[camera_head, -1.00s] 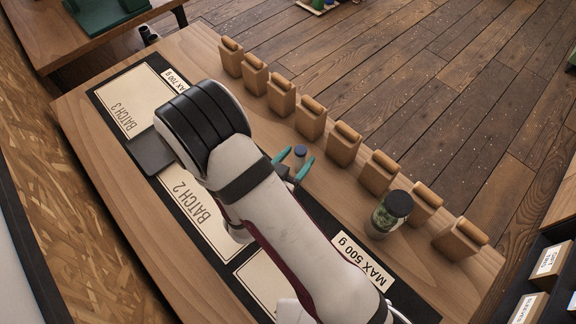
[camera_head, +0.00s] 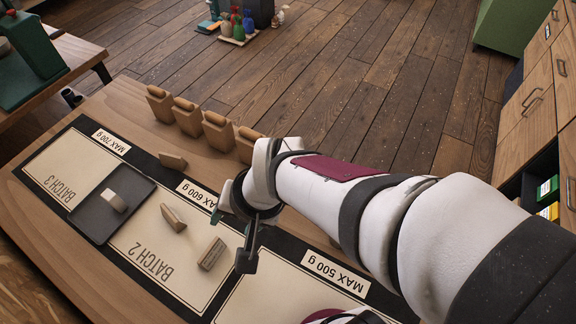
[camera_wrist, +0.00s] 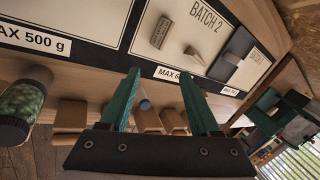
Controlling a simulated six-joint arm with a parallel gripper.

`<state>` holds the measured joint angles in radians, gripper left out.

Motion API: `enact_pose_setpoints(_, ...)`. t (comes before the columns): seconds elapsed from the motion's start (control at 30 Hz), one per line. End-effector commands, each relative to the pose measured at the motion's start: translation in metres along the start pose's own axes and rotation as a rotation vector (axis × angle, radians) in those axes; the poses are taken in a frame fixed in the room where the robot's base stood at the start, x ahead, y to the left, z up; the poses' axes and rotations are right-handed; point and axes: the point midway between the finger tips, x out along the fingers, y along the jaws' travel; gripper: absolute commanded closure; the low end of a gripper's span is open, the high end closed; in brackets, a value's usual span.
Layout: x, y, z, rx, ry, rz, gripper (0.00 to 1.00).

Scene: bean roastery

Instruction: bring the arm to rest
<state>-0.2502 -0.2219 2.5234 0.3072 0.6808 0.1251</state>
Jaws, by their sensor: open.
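My gripper (camera_head: 230,243) hangs above the BATCH 2 panel (camera_head: 150,262), near its label edge. Its jaws are open and empty; in the wrist view two teal fingers (camera_wrist: 160,64) stand wide apart with nothing between them. My arm reaches in from the right and hides part of the mat and some of the row of bags. Two small tan pieces, one nearer the gripper (camera_head: 211,254) and one further left (camera_head: 173,218), are on the BATCH 2 panel, apart from the fingers.
A dark tray (camera_head: 84,228) holds a pale block (camera_head: 113,201). Another tan piece (camera_head: 173,161) lies by the mat's edge. Several tan bags (camera_head: 187,117) line the table's far edge.

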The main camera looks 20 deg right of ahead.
Motion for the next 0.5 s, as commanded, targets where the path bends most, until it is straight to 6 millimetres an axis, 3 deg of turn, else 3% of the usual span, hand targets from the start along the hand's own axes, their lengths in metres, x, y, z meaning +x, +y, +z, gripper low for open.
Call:
enact_pose_setpoints(0.03, -0.023, 0.024, 0.010, 0.004, -0.031, 0.046, 0.37)
enact_pose_setpoints(0.1, -0.049, 0.058, 0.030, 0.021, -0.084, 0.134, 0.37)
enact_pose_setpoints(0.2, -0.072, 0.088, 0.050, 0.061, -0.125, 0.224, 0.37)
enact_pose_setpoints(0.3, -0.080, 0.100, 0.058, 0.082, -0.142, 0.261, 0.37)
enact_pose_setpoints(0.5, -0.080, 0.100, 0.059, 0.083, -0.146, 0.264, 0.37)
